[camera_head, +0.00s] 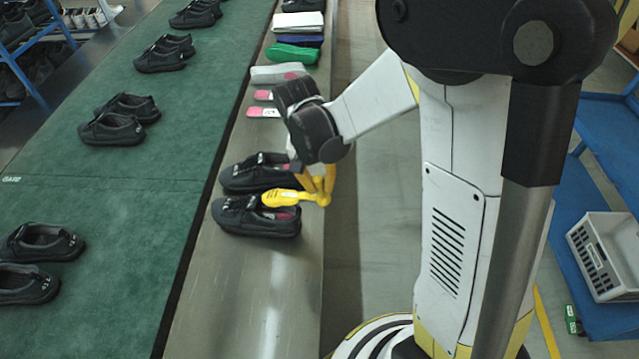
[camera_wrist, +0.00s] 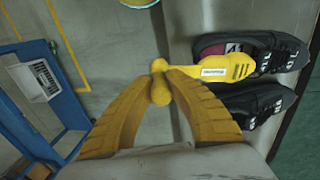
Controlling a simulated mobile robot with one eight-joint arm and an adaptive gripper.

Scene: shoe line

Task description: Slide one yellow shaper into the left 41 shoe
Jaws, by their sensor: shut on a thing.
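My gripper (camera_head: 320,188) has curved yellow fingers, shut on the rear knob of a yellow shaper (camera_head: 285,198). In the wrist view, the fingertips (camera_wrist: 160,73) pinch this knob, and the shaper (camera_wrist: 215,73) points right, with a white label on top. Two black shoes lie side by side on the metal ledge, toes left in the head view. The shaper's front is over the opening of the nearer shoe (camera_head: 245,219), the left of the pair, which is the upper shoe (camera_wrist: 285,53) in the wrist view. I cannot tell how deep it sits. The other shoe (camera_head: 250,177) is just behind.
Pink-and-grey pieces (camera_head: 263,112) and folded green, blue and white items (camera_head: 292,53) lie farther up the ledge (camera_head: 235,270). Several black shoe pairs stand on the green belt (camera_head: 100,200) at left. A white crate (camera_head: 607,258) is on the blue rack at right.

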